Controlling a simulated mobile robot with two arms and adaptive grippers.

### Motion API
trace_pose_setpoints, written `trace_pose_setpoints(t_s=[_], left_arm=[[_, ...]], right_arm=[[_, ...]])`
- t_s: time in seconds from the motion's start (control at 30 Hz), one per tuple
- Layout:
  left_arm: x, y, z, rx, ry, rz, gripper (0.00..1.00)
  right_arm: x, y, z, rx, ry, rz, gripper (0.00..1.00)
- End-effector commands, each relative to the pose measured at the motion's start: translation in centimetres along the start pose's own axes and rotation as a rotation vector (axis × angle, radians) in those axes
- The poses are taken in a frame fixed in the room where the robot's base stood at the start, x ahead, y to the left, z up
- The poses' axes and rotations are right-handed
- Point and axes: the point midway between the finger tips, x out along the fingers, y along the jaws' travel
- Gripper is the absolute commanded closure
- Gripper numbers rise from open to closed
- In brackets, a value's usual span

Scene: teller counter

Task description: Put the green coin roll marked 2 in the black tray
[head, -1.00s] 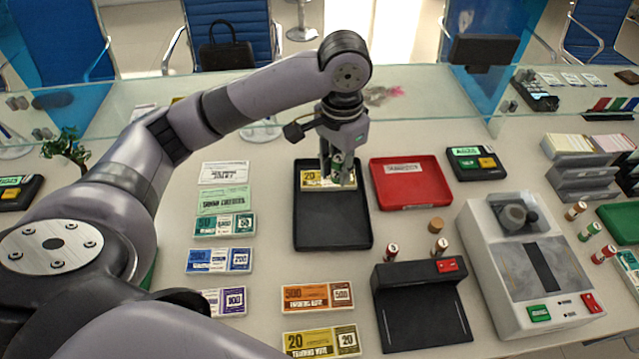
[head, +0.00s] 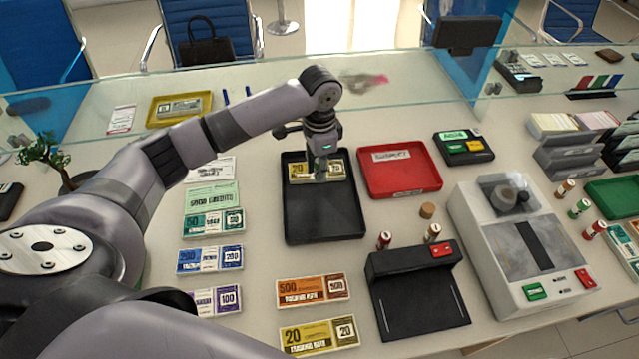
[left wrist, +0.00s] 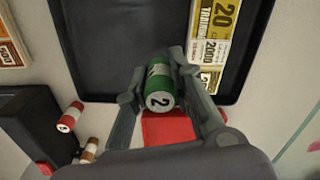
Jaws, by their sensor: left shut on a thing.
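The green coin roll marked 2 (left wrist: 160,88) is between the fingers of my left gripper (left wrist: 165,100), which is shut on it. The roll's white end with the 2 shows in the left wrist view. In the head view my left gripper (head: 322,172) points down over the far part of the black tray (head: 325,220), and its fingers hide the roll. The tray also shows in the left wrist view (left wrist: 110,50). I cannot tell whether the roll touches the tray floor. My right gripper is not in view.
A yellow note bundle (head: 300,170) lies in the tray's far end, beside my gripper. A red tray (head: 400,170) stands close on the right. Several other coin rolls, note bundles and a grey machine (head: 520,250) surround it. The tray's near half is clear.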

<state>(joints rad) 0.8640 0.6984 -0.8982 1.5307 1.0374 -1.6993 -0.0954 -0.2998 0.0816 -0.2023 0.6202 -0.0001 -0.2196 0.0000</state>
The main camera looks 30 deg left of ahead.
Motion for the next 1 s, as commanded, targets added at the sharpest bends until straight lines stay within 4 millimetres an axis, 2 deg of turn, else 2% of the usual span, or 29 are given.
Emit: trace_pose_setpoints(t_s=[0.5,0.93,0.97,1.0], left_arm=[[6.3,0.1,0.0,0.000,0.000,0.001,1.00],[6.9,0.0,-0.1,0.000,0.001,0.000,1.00],[6.9,0.0,0.0,0.000,0.001,-0.001,0.77],[6.9,0.0,0.0,0.000,0.001,-0.001,0.74]], right_arm=[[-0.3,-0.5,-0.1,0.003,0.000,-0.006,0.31],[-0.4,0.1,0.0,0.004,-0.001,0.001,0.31],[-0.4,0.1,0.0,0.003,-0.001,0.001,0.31],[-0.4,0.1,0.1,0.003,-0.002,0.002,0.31]])
